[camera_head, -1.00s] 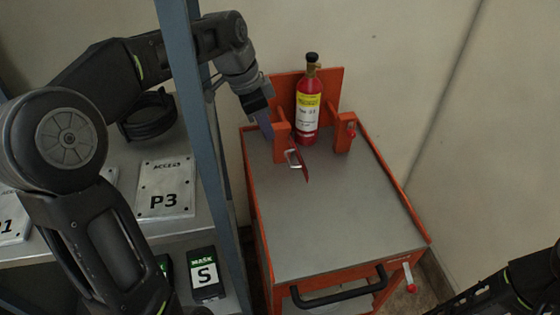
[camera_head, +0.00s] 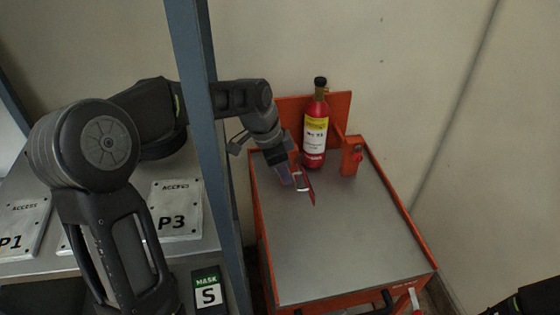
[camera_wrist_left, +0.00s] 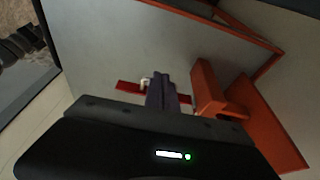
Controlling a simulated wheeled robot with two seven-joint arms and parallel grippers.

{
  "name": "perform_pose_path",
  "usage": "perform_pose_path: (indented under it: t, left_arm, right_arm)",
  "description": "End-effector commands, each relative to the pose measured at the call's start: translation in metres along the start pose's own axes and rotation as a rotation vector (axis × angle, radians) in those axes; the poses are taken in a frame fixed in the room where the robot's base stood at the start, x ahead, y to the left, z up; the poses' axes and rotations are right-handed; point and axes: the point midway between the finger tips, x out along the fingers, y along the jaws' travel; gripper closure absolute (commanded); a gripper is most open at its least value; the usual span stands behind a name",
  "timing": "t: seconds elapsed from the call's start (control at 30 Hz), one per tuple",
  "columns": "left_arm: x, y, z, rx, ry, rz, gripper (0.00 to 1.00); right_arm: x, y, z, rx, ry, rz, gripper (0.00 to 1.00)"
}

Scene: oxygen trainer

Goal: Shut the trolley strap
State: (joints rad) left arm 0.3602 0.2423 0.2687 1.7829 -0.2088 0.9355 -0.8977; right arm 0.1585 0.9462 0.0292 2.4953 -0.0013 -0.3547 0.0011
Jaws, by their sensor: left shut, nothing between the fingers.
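The trolley strap is a thin red bar (camera_head: 310,190) with a pale wire handle. It stands open, pointing forward from the left side of the trolley's bottle holder. The red bottle (camera_head: 315,130) with a yellow and white label stands upright between the posts. The right post (camera_head: 351,157) has a red knob, apart from the strap. My left gripper (camera_head: 292,181) is shut and empty at the strap's left side, hiding the left post in the head view. In the left wrist view its fingers (camera_wrist_left: 163,95) overlap the strap (camera_wrist_left: 128,87) beside the handle (camera_wrist_left: 145,83); contact is unclear.
The trolley's grey top (camera_head: 340,240) is clear in front of the bottle. A blue-grey shelf upright (camera_head: 205,130) stands left of the trolley, with plates and a mask box (camera_head: 208,289) on the shelf.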

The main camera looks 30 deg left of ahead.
Motion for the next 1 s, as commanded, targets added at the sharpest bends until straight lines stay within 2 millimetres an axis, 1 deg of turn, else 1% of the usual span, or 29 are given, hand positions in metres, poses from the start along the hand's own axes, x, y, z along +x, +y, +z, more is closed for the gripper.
perform_pose_path:
  t: [0.1, 0.2, 0.67, 1.0]
  left_arm:
    - [0.01, 0.0, 0.0, 0.001, -0.001, 0.001, 1.0]
    - [0.014, 0.0, 0.0, 0.001, 0.0, 0.0, 1.0]
    - [0.014, 0.001, -0.001, 0.001, 0.0, 0.0, 1.0]
    - [0.015, 0.003, -0.005, 0.0, 0.0, 0.0, 1.0]
  right_arm:
    - [-0.001, -0.001, 0.0, 0.0, 0.0, 0.0, 0.64]
    - [-0.002, -0.001, 0.0, 0.0, 0.0, 0.0, 0.64]
    - [-0.001, 0.0, 0.0, 0.0, 0.0, 0.0, 0.64]
    - [0.001, 0.0, 0.0, 0.0, 0.0, 0.0, 0.64]
